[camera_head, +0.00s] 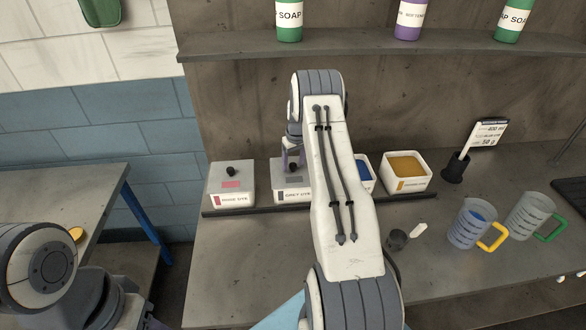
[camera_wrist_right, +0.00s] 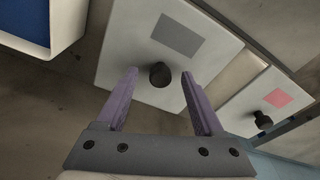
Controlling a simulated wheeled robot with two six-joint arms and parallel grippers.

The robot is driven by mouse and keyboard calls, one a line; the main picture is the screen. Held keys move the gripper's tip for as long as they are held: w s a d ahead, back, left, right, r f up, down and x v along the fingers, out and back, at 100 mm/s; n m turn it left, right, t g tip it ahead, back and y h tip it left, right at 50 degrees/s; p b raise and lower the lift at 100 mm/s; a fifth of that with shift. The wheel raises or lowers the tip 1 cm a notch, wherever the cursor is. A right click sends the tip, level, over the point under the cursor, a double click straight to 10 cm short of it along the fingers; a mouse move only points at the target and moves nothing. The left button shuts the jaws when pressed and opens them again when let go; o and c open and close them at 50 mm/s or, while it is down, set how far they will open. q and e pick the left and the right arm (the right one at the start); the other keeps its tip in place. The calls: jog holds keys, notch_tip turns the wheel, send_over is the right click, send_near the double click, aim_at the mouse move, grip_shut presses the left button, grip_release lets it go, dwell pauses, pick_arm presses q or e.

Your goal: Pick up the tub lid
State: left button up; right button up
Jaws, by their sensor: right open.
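In the head view, the grey dye tub (camera_head: 291,196) stands in the row on the dark rail, under my right gripper (camera_head: 292,160). Its pale lid is on, with a black knob and a grey patch. In the right wrist view the lid (camera_wrist_right: 135,55) lies in front of my right gripper (camera_wrist_right: 159,72), which is open and empty. The black knob (camera_wrist_right: 160,75) appears between the two purple fingertips; I cannot tell the depth between them.
The rose dye tub (camera_head: 231,184), lidded, is to the left. Open tubs of blue dye (camera_head: 364,174) and yellow dye (camera_head: 407,172) are to the right. A shelf (camera_head: 380,42) with bottles runs above.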

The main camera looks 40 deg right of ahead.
jog(key=shift+f, duration=0.15)
jog(key=shift+c, duration=0.2)
jog(key=c, duration=1)
grip_shut()
